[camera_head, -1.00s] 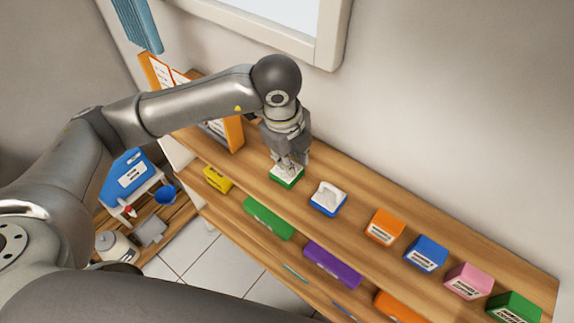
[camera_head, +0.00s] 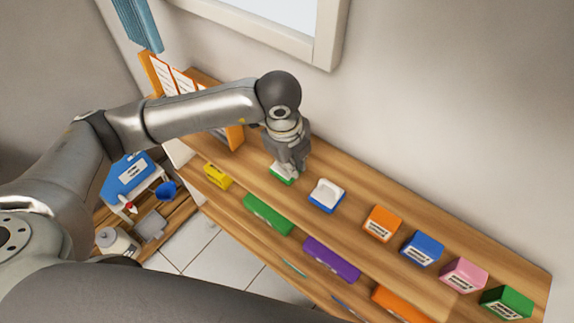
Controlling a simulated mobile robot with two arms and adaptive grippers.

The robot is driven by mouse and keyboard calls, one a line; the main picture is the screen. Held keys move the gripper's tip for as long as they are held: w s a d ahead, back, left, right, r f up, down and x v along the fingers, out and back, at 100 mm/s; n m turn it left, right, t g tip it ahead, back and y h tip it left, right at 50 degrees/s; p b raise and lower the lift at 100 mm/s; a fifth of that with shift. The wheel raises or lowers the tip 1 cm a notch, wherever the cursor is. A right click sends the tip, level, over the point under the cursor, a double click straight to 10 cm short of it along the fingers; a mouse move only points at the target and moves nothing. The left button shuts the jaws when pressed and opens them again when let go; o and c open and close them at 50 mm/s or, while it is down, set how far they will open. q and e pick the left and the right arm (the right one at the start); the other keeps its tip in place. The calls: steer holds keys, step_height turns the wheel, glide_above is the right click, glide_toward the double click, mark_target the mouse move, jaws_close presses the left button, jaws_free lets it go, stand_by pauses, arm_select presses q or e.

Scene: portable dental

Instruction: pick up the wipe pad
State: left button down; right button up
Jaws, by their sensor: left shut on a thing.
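A small white pad with a green base (camera_head: 281,179) sits on the upper wooden shelf; I take it as the wipe pad. My left gripper (camera_head: 290,168) reaches down onto it from above and is shut on it. The fingers hide much of its top, and I cannot see any gap between its base and the shelf. A similar white piece on a blue base (camera_head: 326,195) stands just to the right, apart from the gripper. My right gripper is not in view.
Orange (camera_head: 383,223), blue (camera_head: 423,248), pink (camera_head: 464,274) and green (camera_head: 507,301) boxes line the shelf to the right. A yellow item (camera_head: 218,175) lies to the left. An orange-framed board (camera_head: 236,136) stands behind it. The wall rises close behind the shelf.

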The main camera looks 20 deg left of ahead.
arm_select(q)
steer(key=shift+w+r+b, duration=0.1)
steer(key=shift+r+b, duration=0.6)
steer(key=shift+b, duration=0.1)
steer(key=s+d+r+b, duration=0.1)
steer(key=s+r+b, duration=0.3)
steer(key=s+r, duration=0.7)
steer(key=s, duration=0.3)
steer(key=shift+d+r, duration=0.25)
steer(key=shift+r, duration=0.05)
